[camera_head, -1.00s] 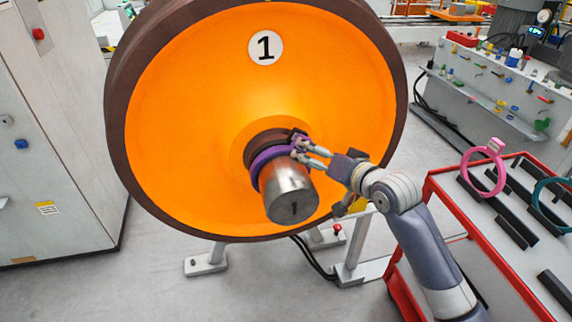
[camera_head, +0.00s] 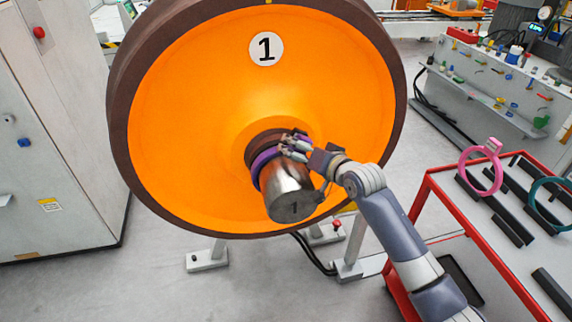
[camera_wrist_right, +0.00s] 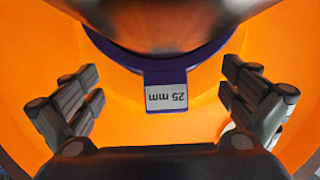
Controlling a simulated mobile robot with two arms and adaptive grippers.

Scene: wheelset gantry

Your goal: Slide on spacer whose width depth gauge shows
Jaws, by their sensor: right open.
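A purple spacer ring (camera_head: 259,167) sits around the steel axle stub (camera_head: 286,190), close to the dark hub of the orange wheel (camera_head: 180,120) marked 1. In the right wrist view the purple spacer (camera_wrist_right: 165,77) has a tab with an upside-down label reading 25 mm. My right gripper (camera_head: 292,144) is at the spacer's upper right side in the head view. In the wrist view my right gripper (camera_wrist_right: 162,97) is open, its fingers apart on either side of the tab and not touching it. The depth gauge's reading cannot be made out. My left gripper is not in view.
A red-framed cart (camera_head: 430,185) at right holds a pink spacer (camera_head: 465,178) and a teal spacer (camera_head: 535,210) standing in dark holders, with other holders empty. A grey cabinet (camera_head: 60,130) stands at left. A tool panel (camera_head: 500,85) is at the back right.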

